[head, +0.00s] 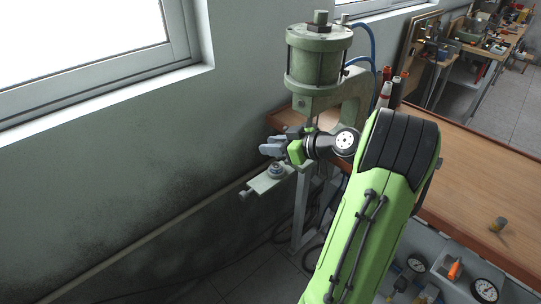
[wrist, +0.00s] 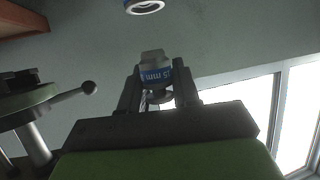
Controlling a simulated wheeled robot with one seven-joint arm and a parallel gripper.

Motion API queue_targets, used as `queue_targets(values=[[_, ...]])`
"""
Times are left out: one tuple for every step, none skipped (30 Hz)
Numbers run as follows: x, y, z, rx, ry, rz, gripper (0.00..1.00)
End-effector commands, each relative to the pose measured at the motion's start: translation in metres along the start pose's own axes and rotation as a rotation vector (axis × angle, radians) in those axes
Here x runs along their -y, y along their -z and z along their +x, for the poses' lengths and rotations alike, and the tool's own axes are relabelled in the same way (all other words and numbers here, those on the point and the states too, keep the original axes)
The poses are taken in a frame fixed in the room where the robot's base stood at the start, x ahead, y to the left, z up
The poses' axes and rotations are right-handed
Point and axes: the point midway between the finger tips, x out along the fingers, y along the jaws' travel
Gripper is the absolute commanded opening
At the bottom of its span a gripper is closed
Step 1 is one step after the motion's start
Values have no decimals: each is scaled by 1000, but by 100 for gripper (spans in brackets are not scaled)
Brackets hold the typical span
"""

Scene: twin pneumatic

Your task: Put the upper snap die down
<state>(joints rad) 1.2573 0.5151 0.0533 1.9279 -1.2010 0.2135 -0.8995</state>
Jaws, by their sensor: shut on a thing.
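The upper snap die (wrist: 155,72) is a small pale metal piece with a blue band marked "5 mm". In the wrist view it sits between the two dark fingers of my gripper (wrist: 157,82), which is shut on it. In the head view my gripper (head: 271,147) is beside the press, above its small plate, with the fingers pointing left; the held die cannot be made out clearly there.
The green press (head: 318,62) stands at the bench edge. A small round metal piece (head: 276,170) sits on its lower plate (head: 262,184), close below my gripper. The wooden bench (head: 465,170) is mostly clear, with a small cylinder (head: 498,224) on it. A wall is at left.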

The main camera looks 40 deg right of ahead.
Motion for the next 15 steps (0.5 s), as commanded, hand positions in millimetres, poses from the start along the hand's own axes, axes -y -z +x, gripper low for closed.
queue_targets(values=[[0,3,6,-1,2,-3,0],[0,2,8,-1,1,-2,0],[0,-2,10,0,0,1,0],[0,-6,12,0,0,3,0],[0,-11,14,0,0,5,0],[0,-19,17,0,0,6,0],[0,-24,19,-1,0,5,0],[0,-28,21,-1,1,4,0],[0,-31,22,-1,0,3,0],[0,-31,22,-1,0,1,0],[0,-30,22,-1,-1,0,0],[0,-29,21,-1,-1,0,0],[0,-29,21,-1,-1,0,0],[0,-29,21,-1,-1,0,0],[0,-29,21,-1,-1,0,0]])
